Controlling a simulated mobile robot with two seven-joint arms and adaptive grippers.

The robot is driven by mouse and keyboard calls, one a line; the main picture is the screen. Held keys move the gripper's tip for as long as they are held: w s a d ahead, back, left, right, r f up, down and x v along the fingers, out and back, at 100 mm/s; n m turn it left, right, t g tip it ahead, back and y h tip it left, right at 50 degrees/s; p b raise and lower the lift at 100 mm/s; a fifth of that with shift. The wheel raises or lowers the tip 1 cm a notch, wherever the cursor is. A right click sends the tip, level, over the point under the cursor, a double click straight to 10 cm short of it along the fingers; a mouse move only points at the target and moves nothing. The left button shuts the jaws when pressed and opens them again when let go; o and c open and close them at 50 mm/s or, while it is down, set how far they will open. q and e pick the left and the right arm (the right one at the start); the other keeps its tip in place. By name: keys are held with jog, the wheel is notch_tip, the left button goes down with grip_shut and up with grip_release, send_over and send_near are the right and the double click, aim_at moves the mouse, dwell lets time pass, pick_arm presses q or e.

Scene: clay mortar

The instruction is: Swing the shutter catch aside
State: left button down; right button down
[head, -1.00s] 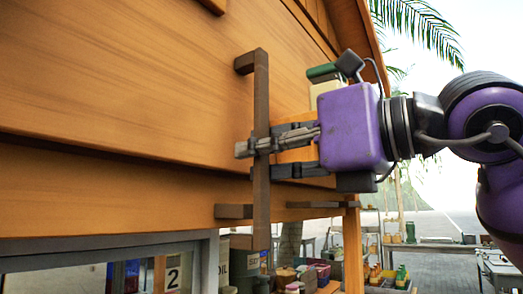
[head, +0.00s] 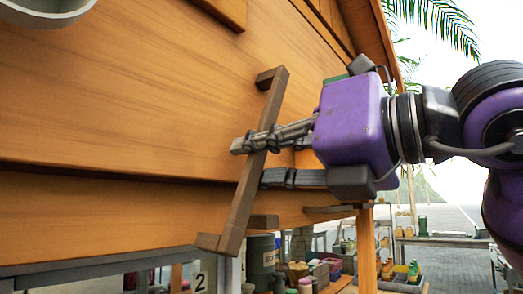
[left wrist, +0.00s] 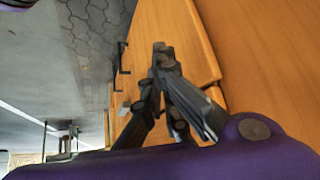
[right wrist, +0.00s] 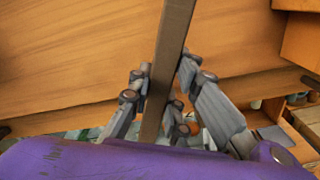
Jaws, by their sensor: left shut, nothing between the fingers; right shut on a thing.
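The shutter catch (head: 262,120) is a long dark brown bar on the orange wooden shutter front (head: 130,90). It leans, with its top end to the right and its lower end to the left. My right gripper (head: 257,162) comes from the right and is shut on the bar near its middle. The right wrist view shows the bar (right wrist: 173,40) between the grey fingers. My left gripper (left wrist: 160,48) is shut and empty beside wooden panels, out of the head view.
Below the front is a window opening with a grey frame. Cans and jars (head: 260,255) stand on a shelf at the lower right, below my right gripper. A wooden post (head: 366,250) stands there too. A pale round object (head: 45,12) shows at the upper left.

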jog(key=c, duration=1.6)
grip_release()
jog(key=shift+s+r, duration=0.1)
jog(key=v, duration=1.2)
